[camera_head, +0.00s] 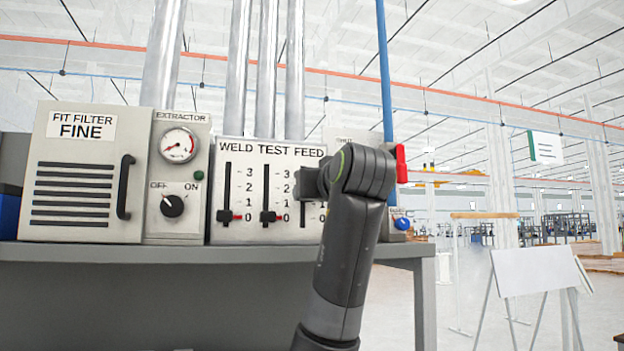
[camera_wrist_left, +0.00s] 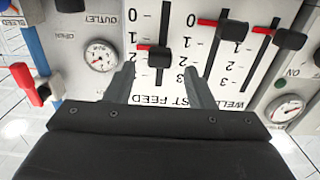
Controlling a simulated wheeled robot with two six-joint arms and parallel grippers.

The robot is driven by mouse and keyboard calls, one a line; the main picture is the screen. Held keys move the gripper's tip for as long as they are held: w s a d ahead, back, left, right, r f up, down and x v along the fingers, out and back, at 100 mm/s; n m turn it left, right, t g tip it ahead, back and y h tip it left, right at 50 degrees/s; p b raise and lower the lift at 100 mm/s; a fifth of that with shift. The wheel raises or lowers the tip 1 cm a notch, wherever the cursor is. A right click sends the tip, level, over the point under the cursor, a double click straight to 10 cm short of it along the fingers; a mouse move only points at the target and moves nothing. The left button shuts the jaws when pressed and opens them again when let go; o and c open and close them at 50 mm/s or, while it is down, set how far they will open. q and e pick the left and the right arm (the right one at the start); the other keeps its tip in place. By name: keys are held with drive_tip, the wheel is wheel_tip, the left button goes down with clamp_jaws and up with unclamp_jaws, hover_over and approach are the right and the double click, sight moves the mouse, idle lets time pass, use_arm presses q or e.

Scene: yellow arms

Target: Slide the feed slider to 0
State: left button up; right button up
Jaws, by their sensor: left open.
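The feed slider is the rightmost of three on the panel under WELD TEST FEED. In the left wrist view, which shows the panel upside down, its black knob (camera_wrist_left: 158,57) has its red pointer a little past 1, on the side toward 2. My left gripper (camera_wrist_left: 158,72) is open, one finger on each side of the knob in the picture; I see no contact. In the head view my left gripper (camera_head: 311,184) is in front of the feed scale and hides the knob. Part of the feed slot (camera_head: 303,218) shows below it. My right gripper is not in view.
The weld (camera_head: 226,216) and test (camera_head: 268,216) sliders, left of feed, stand at 0. A red lever (camera_head: 401,163) on a blue pipe (camera_head: 384,70) and a blue knob (camera_head: 402,223) are to the right. The extractor (camera_head: 178,180) is at the left.

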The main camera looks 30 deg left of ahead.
use_arm(q)
drive_tip(key=shift+p+x, duration=0.55)
drive_tip(key=shift+x, duration=1.05)
clamp_jaws()
